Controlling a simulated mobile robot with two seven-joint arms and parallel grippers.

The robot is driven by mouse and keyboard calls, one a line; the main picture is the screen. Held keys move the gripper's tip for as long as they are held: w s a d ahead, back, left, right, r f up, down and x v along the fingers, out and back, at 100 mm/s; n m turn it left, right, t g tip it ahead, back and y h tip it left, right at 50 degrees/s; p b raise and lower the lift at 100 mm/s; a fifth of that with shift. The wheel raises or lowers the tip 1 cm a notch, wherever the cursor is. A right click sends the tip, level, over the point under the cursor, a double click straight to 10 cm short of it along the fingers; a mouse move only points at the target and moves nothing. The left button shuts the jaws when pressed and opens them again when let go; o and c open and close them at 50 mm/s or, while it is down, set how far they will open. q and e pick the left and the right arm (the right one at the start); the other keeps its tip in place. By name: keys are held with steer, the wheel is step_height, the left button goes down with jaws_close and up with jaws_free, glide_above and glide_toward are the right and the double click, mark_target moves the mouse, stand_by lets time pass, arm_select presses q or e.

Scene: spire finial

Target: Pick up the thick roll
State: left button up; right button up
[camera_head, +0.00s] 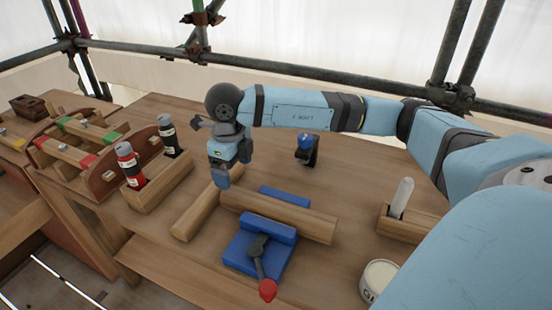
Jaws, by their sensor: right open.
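Two wooden rolls lie on the wooden table. One roll (194,216) lies at a slant on the left, its far end close to my gripper. The other roll (290,220) lies crosswise to the right, behind the blue clamp. I cannot tell for sure which is the thick one. My right gripper (221,182) points down at the place where the two rolls come close, and it hides part of them. It is open and I see nothing held in it. I cannot tell whether its fingers touch a roll. My left gripper is out of view.
A blue clamp (249,262) has a lever with a red knob (267,290). A blue strip (285,196) lies behind the crosswise roll. A wooden tray (160,190) holds two bottles. A white tin (376,279) and a wooden holder (411,223) stand right. Scaffold pipes (300,77) cross behind.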

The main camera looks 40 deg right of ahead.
mark_target(234, 189)
step_height(234, 189, down, 4)
steer(key=shift+w+r, duration=0.1)
steer(key=shift+r, duration=0.05)
steer(key=shift+a+f+b, duration=0.15)
steer(key=shift+f+b, duration=0.05)
steer(key=shift+f, duration=1.15)
steer(key=shift+a+f+b, duration=0.1)
steer(key=shift+f+b, duration=0.05)
steer(key=shift+f, duration=1.2)
steer(key=shift+c, duration=0.4)
steer(key=c, duration=1.1)
